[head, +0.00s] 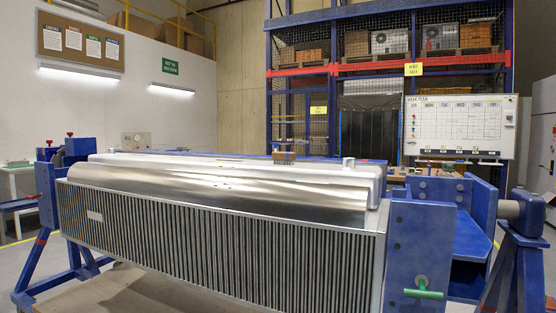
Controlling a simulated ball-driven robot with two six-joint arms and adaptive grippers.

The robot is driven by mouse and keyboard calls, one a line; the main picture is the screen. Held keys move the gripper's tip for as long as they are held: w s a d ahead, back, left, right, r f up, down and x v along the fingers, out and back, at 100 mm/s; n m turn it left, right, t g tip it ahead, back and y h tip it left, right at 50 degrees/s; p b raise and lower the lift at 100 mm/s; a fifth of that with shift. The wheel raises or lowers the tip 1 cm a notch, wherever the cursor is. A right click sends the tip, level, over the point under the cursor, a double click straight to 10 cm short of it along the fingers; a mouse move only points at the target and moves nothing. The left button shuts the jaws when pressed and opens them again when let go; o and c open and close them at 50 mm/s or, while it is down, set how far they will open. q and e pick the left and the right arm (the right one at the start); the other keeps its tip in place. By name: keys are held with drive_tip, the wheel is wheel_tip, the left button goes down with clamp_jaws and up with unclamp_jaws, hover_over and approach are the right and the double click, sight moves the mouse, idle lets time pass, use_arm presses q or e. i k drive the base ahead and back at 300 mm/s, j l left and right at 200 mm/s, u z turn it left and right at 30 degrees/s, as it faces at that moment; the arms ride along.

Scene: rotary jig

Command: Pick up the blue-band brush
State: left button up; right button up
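A small brown brush-like block (284,157) shows behind the top edge of the big silver finned unit. Its lower part is hidden, and it is too small for me to make out a blue band or be sure that it is the brush. Neither of my grippers is in view.
The silver finned unit (220,240) fills the foreground, held between blue jig end plates (420,250). A green-handled clamp (424,290) is on the right plate. Blue stands flank it. Behind are a blue caged rack (390,70) and a whiteboard (458,125).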

sight(279, 158)
drive_tip(key=i+l+u, duration=0.3)
drive_tip(key=i, duration=0.2)
drive_tip(key=i+l+u, duration=0.3)
drive_tip(key=i+l, duration=0.05)
drive_tip(key=i, duration=0.1)
